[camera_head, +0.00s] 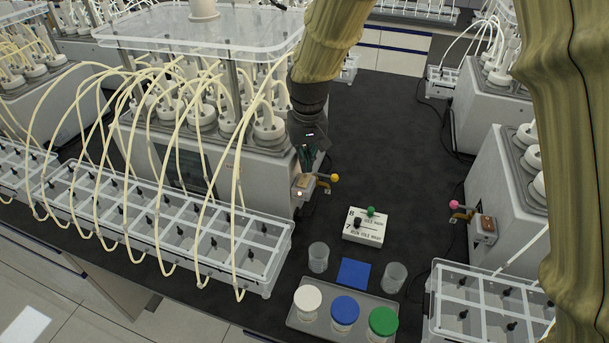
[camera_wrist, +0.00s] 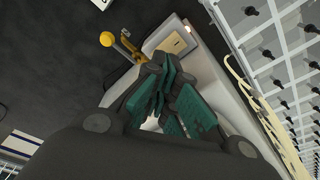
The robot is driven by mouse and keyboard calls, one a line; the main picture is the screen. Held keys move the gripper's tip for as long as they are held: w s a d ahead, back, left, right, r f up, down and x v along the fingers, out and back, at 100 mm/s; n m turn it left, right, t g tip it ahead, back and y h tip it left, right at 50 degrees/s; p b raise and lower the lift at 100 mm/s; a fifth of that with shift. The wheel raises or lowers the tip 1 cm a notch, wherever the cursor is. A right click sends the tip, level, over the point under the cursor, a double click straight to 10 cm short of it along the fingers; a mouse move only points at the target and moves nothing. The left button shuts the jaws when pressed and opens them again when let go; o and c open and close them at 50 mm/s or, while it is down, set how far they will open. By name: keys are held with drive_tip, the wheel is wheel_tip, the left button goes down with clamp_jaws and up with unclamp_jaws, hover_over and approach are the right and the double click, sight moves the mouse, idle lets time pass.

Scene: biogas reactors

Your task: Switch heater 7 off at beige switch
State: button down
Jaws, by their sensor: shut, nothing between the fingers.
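A beige switch (camera_head: 304,182) sits on a bracket at the right end of the left reactor block (camera_head: 262,178), with a small bright light by its lower edge. Beside it is a lever with a yellow ball (camera_head: 334,177). My gripper (camera_head: 307,154) is shut and empty, just above this switch. In the wrist view, the switch (camera_wrist: 174,41) and yellow ball (camera_wrist: 106,39) lie beyond my teal fingertips (camera_wrist: 161,72); I cannot tell whether they touch it. No heater number is readable on either.
A white box (camera_head: 364,227) marked 8 and 7 has a green and a black slider. Nearby are clear cups (camera_head: 318,257), a blue square (camera_head: 354,273) and a tray (camera_head: 345,328) with white, blue and green lidded jars. Hoses run to the left rack (camera_head: 268,285).

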sight(306, 176)
drive_tip(key=shift+r+p, duration=1.2)
drive_tip(key=shift+r, duration=0.55)
